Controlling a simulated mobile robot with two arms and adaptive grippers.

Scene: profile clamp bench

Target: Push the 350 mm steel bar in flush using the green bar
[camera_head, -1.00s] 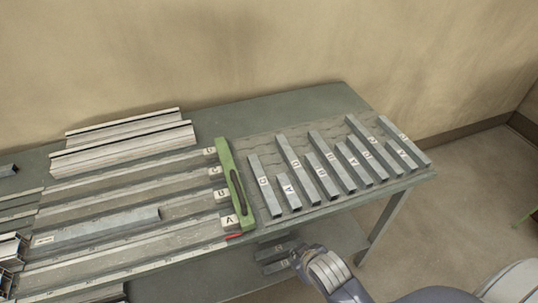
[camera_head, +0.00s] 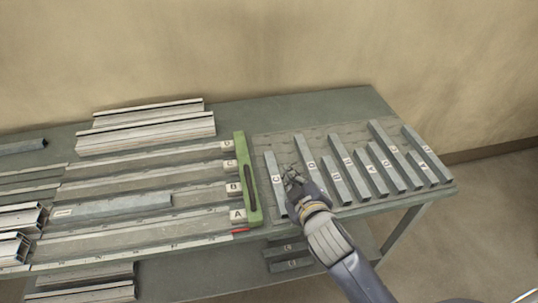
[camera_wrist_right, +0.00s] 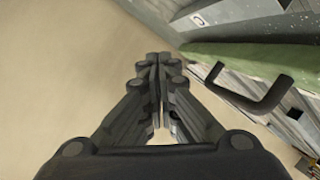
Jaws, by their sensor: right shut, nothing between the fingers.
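The green bar (camera_head: 247,185) stands along the right ends of the lettered channels, beside blocks A to D. It also shows in the right wrist view (camera_wrist_right: 225,53) with its dark handle (camera_wrist_right: 255,98). A grey steel bar (camera_head: 120,206) with a small pale label lies in a channel left of the green bar; its right end is apart from the green bar. I cannot read its length. My right gripper (camera_head: 291,174) is shut and empty, right of the green bar, over the lettered short bars; its fingers also show in the right wrist view (camera_wrist_right: 158,58). My left gripper is out of view.
Several short lettered steel bars (camera_head: 340,180) lie on the mat at the right of the bench. Pale profiles (camera_head: 145,135) lie at the back left. A small red piece (camera_head: 240,231) is by block A. More bars lie on the lower shelf (camera_head: 288,252).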

